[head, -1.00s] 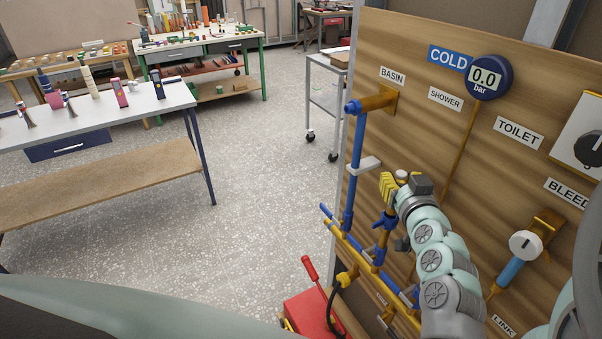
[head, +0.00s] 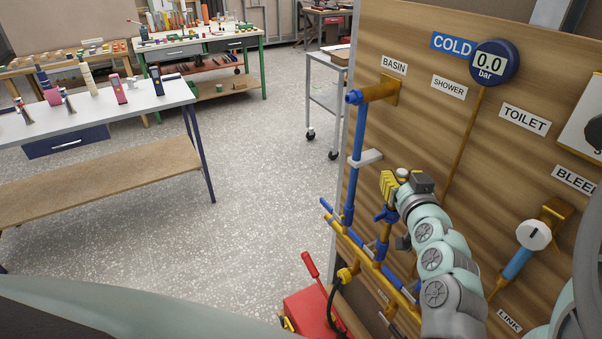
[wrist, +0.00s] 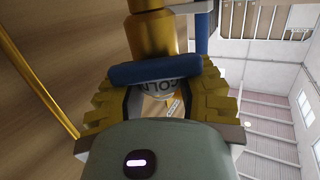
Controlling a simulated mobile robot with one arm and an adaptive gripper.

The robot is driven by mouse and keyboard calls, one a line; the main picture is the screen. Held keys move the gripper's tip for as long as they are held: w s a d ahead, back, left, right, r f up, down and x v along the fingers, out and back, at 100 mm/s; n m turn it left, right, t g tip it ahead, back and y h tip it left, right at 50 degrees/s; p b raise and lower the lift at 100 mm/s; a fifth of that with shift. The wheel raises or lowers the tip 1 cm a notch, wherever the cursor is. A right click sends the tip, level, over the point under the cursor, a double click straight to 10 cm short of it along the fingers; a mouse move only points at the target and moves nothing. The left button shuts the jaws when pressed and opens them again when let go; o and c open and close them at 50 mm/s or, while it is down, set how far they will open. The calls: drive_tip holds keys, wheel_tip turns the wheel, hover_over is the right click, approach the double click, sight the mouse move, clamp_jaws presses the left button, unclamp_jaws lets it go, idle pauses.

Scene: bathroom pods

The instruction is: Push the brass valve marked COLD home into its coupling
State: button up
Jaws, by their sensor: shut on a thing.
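My gripper (head: 388,188) has yellow ribbed fingers and is in front of the wooden board, at the top of a short blue-and-brass riser. In the wrist view the fingers (wrist: 155,112) are closed around the brass valve (wrist: 152,35), which has a blue bar-shaped handle (wrist: 155,69) across it. Part of the COLD marking shows between the fingers. In the head view the blue fitting (head: 385,214) shows just below my gripper. My gripper hides most of the valve there, and I cannot tell how far it sits in its coupling.
The pressure gauge (head: 494,62) reads 0.0 bar beside the blue COLD sign (head: 452,45). A blue riser (head: 354,160) stands left of my gripper. A white-knobbed valve (head: 534,235) is at right. Open floor lies left.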

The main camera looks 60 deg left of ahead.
drive_tip(key=shift+f+b, duration=0.55)
drive_tip(key=o, duration=1.1)
drive_tip(key=shift+d, duration=0.1)
drive_tip(key=v, duration=0.7)
drive_tip(key=shift+s+d+r, duration=0.1)
drive_tip(key=shift+r, duration=0.05)
